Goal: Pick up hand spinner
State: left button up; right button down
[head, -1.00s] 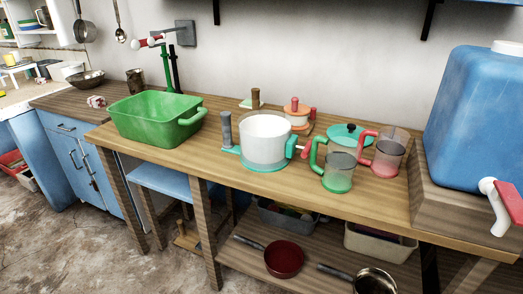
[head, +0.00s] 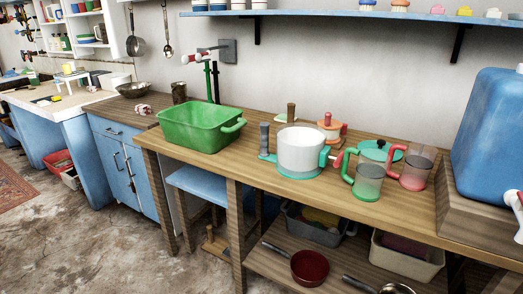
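A white tub with a teal base (head: 300,152) stands on the wooden counter (head: 215,166), right of its middle. It has a grey upright grip (head: 265,139) on its left and a teal part with a red handle on its right. It looks most like the hand spinner, but I cannot be sure. A smaller orange and white item with a knob (head: 331,127) stands behind it, and a teal lid (head: 375,150) lies to the right. Neither of my grippers is in view.
A green basin (head: 200,130) stands left on the counter. Clear mugs with a green handle (head: 367,182) and a red handle (head: 416,168) stand close on the right. A blue tank (head: 490,130) is at the far right. A blue shelf (head: 350,13) runs above.

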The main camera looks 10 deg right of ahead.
aim_at(302, 151)
jog(key=z, duration=0.15)
jog(key=i, duration=0.8)
jog(key=z, duration=0.65)
